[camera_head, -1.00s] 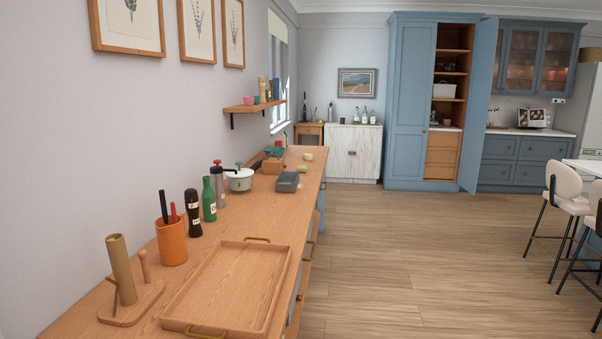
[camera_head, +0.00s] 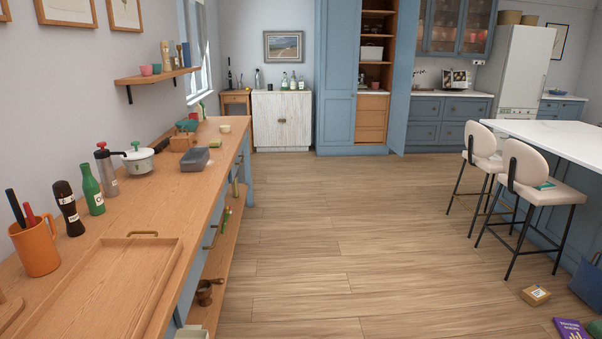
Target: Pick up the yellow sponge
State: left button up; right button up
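A small pale yellow object (camera_head: 225,128) lies near the far end of the wooden counter (camera_head: 192,199). It may be the sponge, but it is too small to tell for certain. Neither of my grippers is in view.
A wooden tray (camera_head: 128,240), an orange pot (camera_head: 37,247), bottles, a white pot (camera_head: 139,161) and a grey box (camera_head: 195,160) stand on the counter. The floor beside it is mostly clear. Stools (camera_head: 525,185) stand right; a cardboard box (camera_head: 535,296) and purple book (camera_head: 573,330) lie lower right.

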aim_at(213, 143)
jog(key=i+l, duration=0.2)
jog(key=i, duration=0.3)
jog(key=i+l, duration=0.2)
jog(key=i, duration=0.3)
jog(key=i+l+u, duration=0.1)
jog(key=i+l, duration=0.15)
jog(key=i, duration=0.3)
jog(key=i+u, duration=0.1)
jog(key=i, duration=0.95)
jog(key=i+u, duration=0.15)
jog(key=i, duration=0.9)
jog(key=l, duration=0.1)
